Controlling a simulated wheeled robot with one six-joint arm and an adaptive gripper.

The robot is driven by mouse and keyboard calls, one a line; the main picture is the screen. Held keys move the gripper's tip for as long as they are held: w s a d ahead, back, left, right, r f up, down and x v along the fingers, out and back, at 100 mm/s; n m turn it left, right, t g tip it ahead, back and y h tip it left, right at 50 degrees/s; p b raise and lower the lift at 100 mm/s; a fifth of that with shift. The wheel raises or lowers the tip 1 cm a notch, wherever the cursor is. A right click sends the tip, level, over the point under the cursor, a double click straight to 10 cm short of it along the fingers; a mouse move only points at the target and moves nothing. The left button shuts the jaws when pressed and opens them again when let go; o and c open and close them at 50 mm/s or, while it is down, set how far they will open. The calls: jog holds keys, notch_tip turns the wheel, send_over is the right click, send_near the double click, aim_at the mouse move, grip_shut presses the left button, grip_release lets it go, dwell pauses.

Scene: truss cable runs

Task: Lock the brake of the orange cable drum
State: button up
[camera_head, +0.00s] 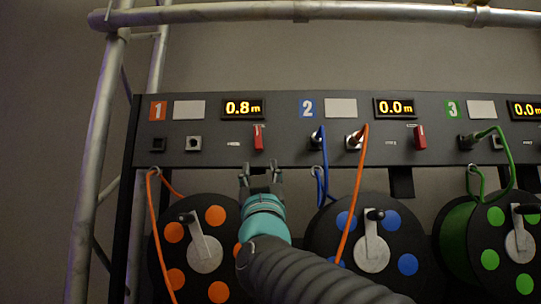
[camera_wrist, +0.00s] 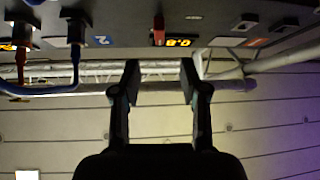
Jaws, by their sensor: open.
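The orange cable drum (camera_head: 205,254) hangs at the left under panel section 1, a black disc with orange spots and a crank (camera_head: 199,238). My arm covers part of its right side. Above it, a red lever (camera_head: 258,137) stands roughly upright beside a small unreadable label; it also shows at the top of the wrist view (camera_wrist: 158,30). The section 1 display (camera_head: 243,108) reads 0.8 m. My gripper (camera_head: 260,170) is open and empty, just below the red lever and apart from it. In the wrist view its two fingers (camera_wrist: 160,80) are spread.
An orange cable (camera_head: 352,210) runs from a plug in section 2 down past the blue drum (camera_head: 330,225). A blue cable (camera_head: 322,165) hangs right of my gripper. Another red lever (camera_head: 420,137) is in section 2. A green drum (camera_head: 458,235) stands at right. Truss tubes (camera_head: 100,150) frame the left.

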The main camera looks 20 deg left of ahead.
aim_at(258, 140)
jog(key=shift+t, duration=0.3)
jog(key=p+x, duration=0.5)
jog(key=x, duration=0.9)
jog(key=shift+r+p, duration=0.1)
jog(key=shift+p, duration=0.2)
jog(key=shift+m+h, duration=0.3)
jog(key=shift+h, duration=0.1)
grip_shut()
